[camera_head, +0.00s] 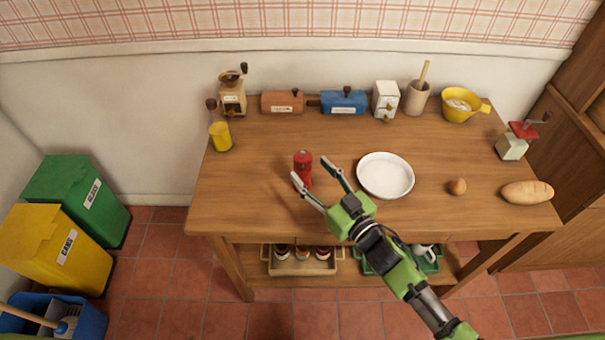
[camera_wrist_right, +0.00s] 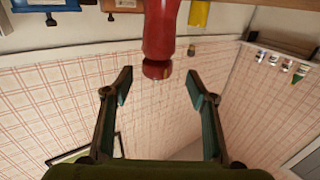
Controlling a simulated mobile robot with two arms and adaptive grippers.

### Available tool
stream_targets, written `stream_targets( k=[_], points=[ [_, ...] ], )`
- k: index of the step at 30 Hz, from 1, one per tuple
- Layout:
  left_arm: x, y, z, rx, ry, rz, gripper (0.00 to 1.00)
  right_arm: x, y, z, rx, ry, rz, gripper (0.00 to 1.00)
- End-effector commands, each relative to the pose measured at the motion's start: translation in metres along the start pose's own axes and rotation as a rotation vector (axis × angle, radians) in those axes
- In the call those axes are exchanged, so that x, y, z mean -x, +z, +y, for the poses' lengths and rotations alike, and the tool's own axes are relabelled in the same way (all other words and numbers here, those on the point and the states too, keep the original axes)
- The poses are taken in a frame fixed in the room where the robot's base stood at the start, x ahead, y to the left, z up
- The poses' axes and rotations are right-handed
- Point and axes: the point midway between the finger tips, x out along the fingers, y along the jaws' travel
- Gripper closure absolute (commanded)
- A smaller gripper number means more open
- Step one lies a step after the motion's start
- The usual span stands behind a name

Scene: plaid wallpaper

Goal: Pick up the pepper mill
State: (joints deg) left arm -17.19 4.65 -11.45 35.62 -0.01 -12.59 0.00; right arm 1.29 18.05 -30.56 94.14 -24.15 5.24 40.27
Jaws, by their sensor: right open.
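The pepper mill (camera_head: 303,168) is a red, upright mill standing on the wooden table, left of the white plate. My right gripper (camera_head: 308,167) reaches in from the lower right with its fingers spread, close to the mill. In the head view one fingertip is at the mill's lower left and the other to its right. In the right wrist view the mill (camera_wrist_right: 158,38) lines up with the gap between the fingers (camera_wrist_right: 159,75), which are open and empty. How far the mill is from the fingertips is hard to tell. My left gripper is not in view.
A white plate (camera_head: 385,175) lies right of the mill, partly beside my gripper. An egg (camera_head: 457,187) and a bread loaf (camera_head: 527,192) are further right. A grinder (camera_head: 232,98), boxes and a yellow bowl (camera_head: 460,105) line the back.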

Motion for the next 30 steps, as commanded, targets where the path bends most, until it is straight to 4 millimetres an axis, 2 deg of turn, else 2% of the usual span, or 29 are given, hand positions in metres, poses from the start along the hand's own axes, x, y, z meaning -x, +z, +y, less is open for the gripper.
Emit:
stream_targets(
  k=[5,12,15,23,24,27,30],
  points=[
    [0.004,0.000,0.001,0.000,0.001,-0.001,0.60,-0.012,-0.002,0.001,0.001,0.001,0.000,0.48],
    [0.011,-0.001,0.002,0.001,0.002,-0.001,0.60,-0.045,-0.003,0.004,0.000,0.001,0.001,0.48],
    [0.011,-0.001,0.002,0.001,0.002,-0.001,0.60,-0.053,-0.002,0.004,0.000,0.000,-0.001,0.48],
    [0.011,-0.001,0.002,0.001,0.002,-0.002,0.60,-0.056,-0.002,0.004,0.000,0.000,0.000,0.48],
    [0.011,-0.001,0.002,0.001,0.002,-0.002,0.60,-0.056,-0.002,0.004,0.000,0.000,-0.001,0.53],
    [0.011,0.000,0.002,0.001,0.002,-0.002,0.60,-0.056,-0.002,0.004,0.000,0.000,-0.001,0.79],
    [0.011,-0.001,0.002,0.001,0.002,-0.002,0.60,-0.055,-0.002,0.004,0.000,0.000,-0.001,1.00]
  ],
)
